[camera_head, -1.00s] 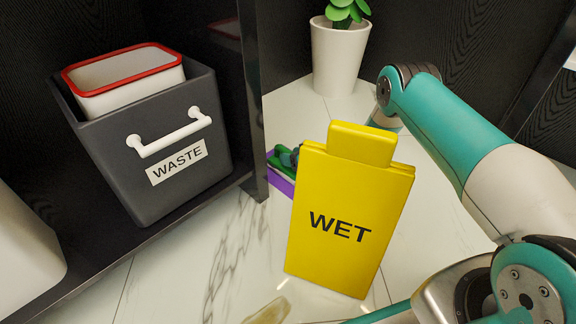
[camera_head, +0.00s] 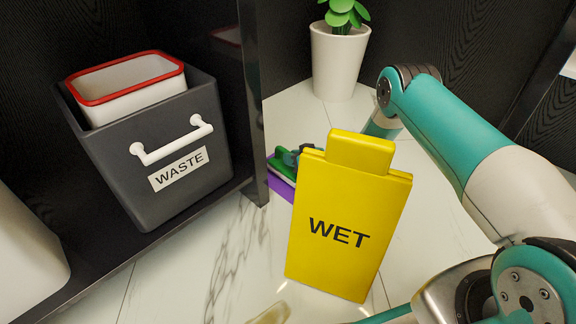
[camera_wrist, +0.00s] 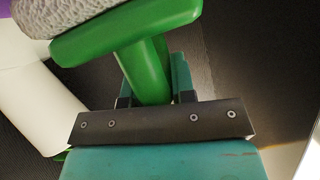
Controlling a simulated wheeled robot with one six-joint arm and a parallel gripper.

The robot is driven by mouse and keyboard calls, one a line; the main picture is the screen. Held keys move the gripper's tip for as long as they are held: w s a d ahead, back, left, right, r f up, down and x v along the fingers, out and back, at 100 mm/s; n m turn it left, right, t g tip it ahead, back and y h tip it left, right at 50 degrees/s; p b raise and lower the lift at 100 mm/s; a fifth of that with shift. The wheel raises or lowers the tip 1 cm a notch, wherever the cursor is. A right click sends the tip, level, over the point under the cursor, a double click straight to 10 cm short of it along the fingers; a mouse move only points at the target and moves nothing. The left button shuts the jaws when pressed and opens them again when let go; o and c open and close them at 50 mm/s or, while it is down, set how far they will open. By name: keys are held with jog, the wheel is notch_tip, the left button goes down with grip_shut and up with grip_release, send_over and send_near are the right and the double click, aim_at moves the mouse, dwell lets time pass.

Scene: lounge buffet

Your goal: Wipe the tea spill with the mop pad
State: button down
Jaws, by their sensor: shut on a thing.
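The mop pad has a green handle (camera_wrist: 145,65) and a grey fluffy pad (camera_wrist: 70,15) in the wrist view, with purple at the top left corner. My gripper (camera_wrist: 150,85) is shut on the green handle. The tea spill (camera_head: 268,314) is a tan patch on the floor at the bottom edge of the head view, partly cut off, in front of the sign and apart from the pad.
The yellow WET sign (camera_head: 340,240) stands upright on the marble floor between the camera and the pad. A dark WASTE bin (camera_head: 165,190) with a red-rimmed white container (camera_head: 130,95) is on the left shelf. A potted plant (camera_head: 338,65) stands behind. Floor left of the sign is clear.

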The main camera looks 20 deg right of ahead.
jog(key=shift+r+p, duration=1.35)
jog(key=shift+r, duration=0.45)
